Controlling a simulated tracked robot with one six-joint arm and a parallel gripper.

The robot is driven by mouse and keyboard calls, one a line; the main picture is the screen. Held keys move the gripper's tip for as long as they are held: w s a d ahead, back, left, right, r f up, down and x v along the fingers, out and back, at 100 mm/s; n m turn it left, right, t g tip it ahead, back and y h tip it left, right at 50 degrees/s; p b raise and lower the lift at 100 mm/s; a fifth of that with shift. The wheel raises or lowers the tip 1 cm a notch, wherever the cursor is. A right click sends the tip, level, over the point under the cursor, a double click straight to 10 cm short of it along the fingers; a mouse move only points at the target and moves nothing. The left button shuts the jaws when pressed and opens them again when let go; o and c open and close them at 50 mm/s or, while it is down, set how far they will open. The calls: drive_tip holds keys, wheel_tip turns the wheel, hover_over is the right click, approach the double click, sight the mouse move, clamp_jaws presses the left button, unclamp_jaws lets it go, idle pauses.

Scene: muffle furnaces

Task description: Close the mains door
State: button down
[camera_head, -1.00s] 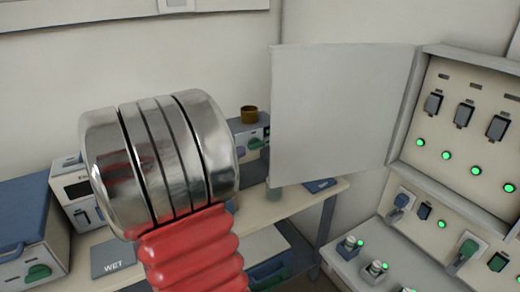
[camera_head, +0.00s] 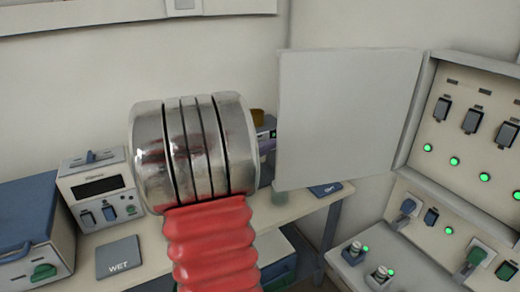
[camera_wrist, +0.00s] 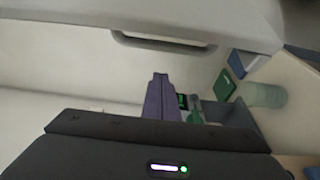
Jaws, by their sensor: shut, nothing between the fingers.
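The mains door (camera_head: 345,120) is a flat pale grey panel. In the camera_head view it stands wide open, hinged at its right edge to the wall cabinet (camera_head: 425,110). My gripper (camera_head: 268,145) shows only as a bit of purple between my metal wrist and the door's free left edge; I cannot tell if it touches. In the camera_wrist view my gripper (camera_wrist: 160,78) has its purple fingers together and empty. A pale panel with a bar handle (camera_wrist: 165,42) crosses the top there, seemingly the door's outer side.
The cabinet holds black switches (camera_head: 472,120) and green lamps. Sockets with plugs (camera_head: 470,257) sit below. A bench (camera_head: 300,206) behind carries a blue furnace (camera_head: 30,215), a meter box (camera_head: 98,188) and a WET mat (camera_head: 118,257). A translucent cup (camera_wrist: 263,95) stands right of my fingers.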

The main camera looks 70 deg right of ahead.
drive_tip(key=shift+s+a, duration=1.2)
drive_tip(key=shift+a, duration=0.15)
drive_tip(key=shift+a, duration=0.1)
